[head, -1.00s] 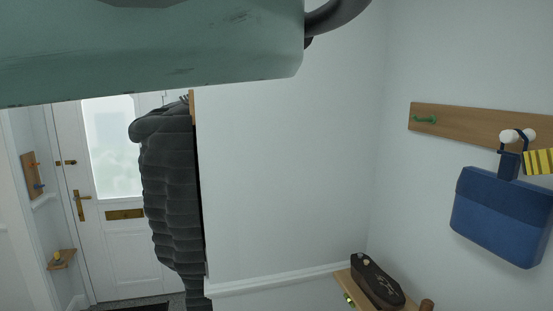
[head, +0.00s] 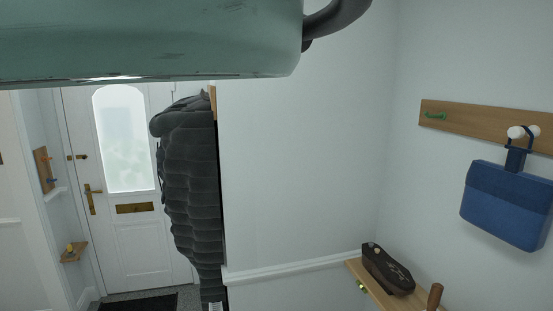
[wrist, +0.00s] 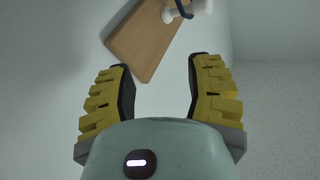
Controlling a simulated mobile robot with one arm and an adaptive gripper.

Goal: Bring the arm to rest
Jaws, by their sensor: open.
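My gripper (wrist: 160,80) shows in the wrist view with its two yellow, black-padded fingers spread apart and nothing between them. Beyond the fingertips is a wooden rail (wrist: 145,42) on the pale wall, with a white knob (wrist: 195,8) and a bit of dark blue strap at the top edge. In the head view my arm's green-grey link fills the top left, and the gripper is outside the picture.
A blue bag (head: 507,203) hangs from the wooden rail (head: 470,122) at right. A dark case (head: 387,270) rests on a small shelf (head: 372,285) below. A dark padded coat (head: 192,190) hangs near the white door (head: 130,245). The middle wall is bare.

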